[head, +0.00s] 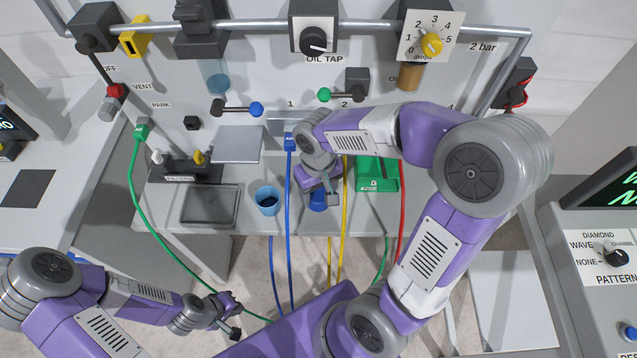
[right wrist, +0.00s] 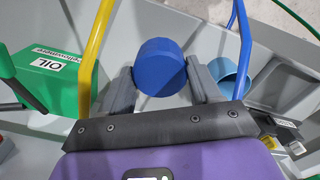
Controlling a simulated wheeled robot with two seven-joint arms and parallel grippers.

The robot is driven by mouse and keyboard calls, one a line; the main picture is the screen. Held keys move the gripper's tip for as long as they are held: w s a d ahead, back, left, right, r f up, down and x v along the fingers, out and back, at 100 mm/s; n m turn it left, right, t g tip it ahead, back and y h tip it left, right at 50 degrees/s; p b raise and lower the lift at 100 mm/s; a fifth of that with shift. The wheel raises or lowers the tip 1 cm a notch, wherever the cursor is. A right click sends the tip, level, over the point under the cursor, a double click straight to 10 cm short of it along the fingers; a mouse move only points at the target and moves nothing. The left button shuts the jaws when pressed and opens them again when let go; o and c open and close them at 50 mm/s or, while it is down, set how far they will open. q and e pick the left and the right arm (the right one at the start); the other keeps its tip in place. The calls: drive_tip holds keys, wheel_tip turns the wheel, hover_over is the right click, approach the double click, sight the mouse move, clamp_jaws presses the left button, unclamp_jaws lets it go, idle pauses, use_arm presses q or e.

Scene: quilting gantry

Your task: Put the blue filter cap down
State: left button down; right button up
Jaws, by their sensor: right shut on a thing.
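The blue filter cap (right wrist: 160,67) is a solid blue cylinder between the two dark fingers of my right gripper (right wrist: 161,86). The gripper is shut on it. In the head view my right gripper (head: 320,190) points down over the front part of the bench shelf (head: 236,222), with the cap (head: 318,204) just below it. Whether the cap touches the shelf cannot be told. My left gripper (head: 229,312) is low at the left, in front of the shelf and away from the cap; its fingers are too small to read.
A blue open cup (head: 267,199) stands left of the cap. A blue hose (head: 289,210) and a yellow hose (head: 345,215) hang on either side of my right gripper. A green oil box (head: 378,176) is at the right, and a grey tray (head: 210,205) at the left.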

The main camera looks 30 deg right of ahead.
drive_tip(key=w+d+f, duration=0.1)
drive_tip(key=w+d+f+b, duration=0.1)
drive_tip(key=w, duration=0.1)
drive_tip(key=w+d+f, duration=0.1)
drive_tip(key=w, duration=0.1)
drive_tip(key=shift+b, duration=0.3)
drive_tip(key=shift+w+d+f+b, duration=0.15)
drive_tip(key=shift+f+b, duration=0.7)
drive_tip(key=shift+f, duration=1.1)
drive_tip(key=shift+f, duration=0.25)
drive_tip(key=o, duration=1)
drive_tip(key=shift+r, duration=0.15)
